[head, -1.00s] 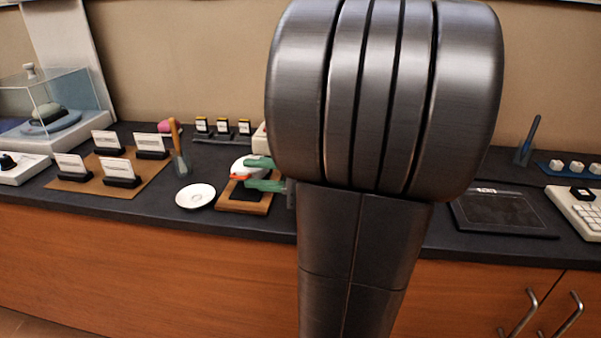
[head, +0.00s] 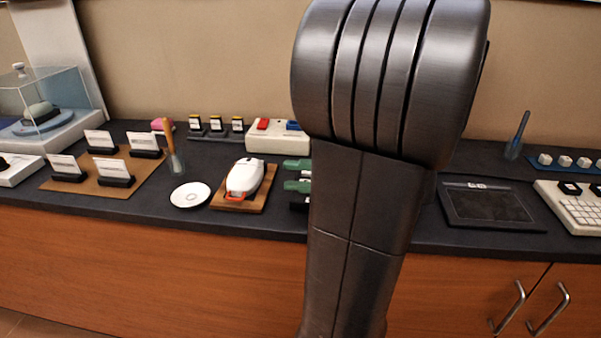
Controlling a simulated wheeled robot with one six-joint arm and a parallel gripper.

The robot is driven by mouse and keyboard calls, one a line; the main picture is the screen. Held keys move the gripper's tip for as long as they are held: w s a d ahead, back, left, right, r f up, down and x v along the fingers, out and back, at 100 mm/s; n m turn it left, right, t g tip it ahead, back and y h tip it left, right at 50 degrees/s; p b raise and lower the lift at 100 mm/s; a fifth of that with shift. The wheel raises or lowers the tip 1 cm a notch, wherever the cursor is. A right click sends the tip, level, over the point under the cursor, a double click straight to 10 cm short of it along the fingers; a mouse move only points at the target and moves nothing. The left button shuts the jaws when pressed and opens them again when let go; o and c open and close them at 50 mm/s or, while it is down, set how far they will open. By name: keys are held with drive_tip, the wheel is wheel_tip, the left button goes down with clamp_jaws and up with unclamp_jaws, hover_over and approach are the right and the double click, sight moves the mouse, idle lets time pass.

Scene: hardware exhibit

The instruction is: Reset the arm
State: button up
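My arm stands large in the middle of the head view and hides part of the counter. My gripper (head: 288,175) shows just left of it, with two green fingers spread apart and nothing visible between them. The fingertips point left, toward a white computer mouse (head: 243,177) with an orange front edge. The mouse rests on a small wooden board (head: 222,204). The gripper is to the right of the mouse and board, with a small gap between. The rest of the gripper is hidden behind the arm.
Left on the dark counter (head: 330,130) are a white disc (head: 190,195), a brush-like tool (head: 171,150), label cards on a brown mat (head: 57,184) and a glass case (head: 50,95). Behind is a white box with red and blue switches (head: 263,141). Right are a black tablet (head: 490,205) and keyboard (head: 575,208).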

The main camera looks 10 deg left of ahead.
drive_tip(key=b, duration=0.3)
approach(229, 171)
drive_tip(key=s+a+r, duration=0.1)
drive_tip(key=a, duration=0.1)
drive_tip(key=s+a+r, duration=0.1)
drive_tip(key=s+a, duration=0.1)
drive_tip(key=a, duration=0.1)
drive_tip(key=s+a+r, duration=0.1)
drive_tip(key=s+a, duration=0.1)
drive_tip(key=a, duration=0.1)
drive_tip(key=shift+r, duration=0.1)
